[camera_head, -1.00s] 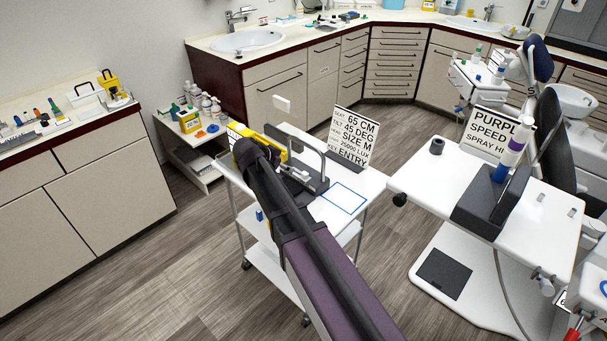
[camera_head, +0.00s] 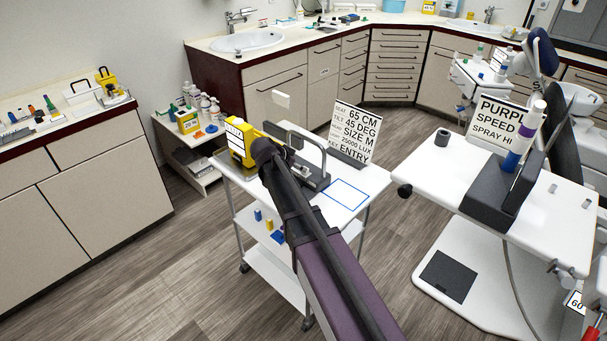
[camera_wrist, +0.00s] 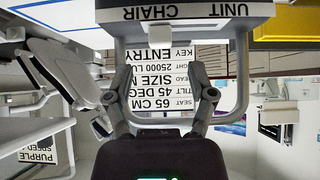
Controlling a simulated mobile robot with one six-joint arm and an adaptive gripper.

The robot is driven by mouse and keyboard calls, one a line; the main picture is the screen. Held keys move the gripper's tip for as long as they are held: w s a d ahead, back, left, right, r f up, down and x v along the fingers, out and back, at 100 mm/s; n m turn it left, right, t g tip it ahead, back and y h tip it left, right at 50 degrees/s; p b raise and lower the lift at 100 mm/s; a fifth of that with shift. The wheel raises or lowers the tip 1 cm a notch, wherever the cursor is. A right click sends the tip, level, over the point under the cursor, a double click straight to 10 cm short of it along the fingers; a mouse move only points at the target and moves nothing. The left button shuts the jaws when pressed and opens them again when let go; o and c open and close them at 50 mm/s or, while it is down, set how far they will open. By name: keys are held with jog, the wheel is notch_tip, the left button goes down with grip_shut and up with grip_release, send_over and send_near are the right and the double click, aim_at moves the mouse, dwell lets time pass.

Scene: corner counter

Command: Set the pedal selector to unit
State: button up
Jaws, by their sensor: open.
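A grey device with an upright looped handle (camera_head: 318,153) stands on the white cart; I take it for the pedal selector. The label plate is beyond the fingertips.
The cart top (camera_head: 366,177) also holds a yellow labelled box (camera_head: 240,143) at left and a standing settings card (camera_head: 356,132) behind. A blue outlined square marks a bare area at right. A white tray table (camera_head: 460,175) with a purple-banded bottle stands farther right.

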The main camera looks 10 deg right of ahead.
jog(key=shift+b+x, duration=1.6)
jog(key=shift+x, duration=1)
grip_shut()
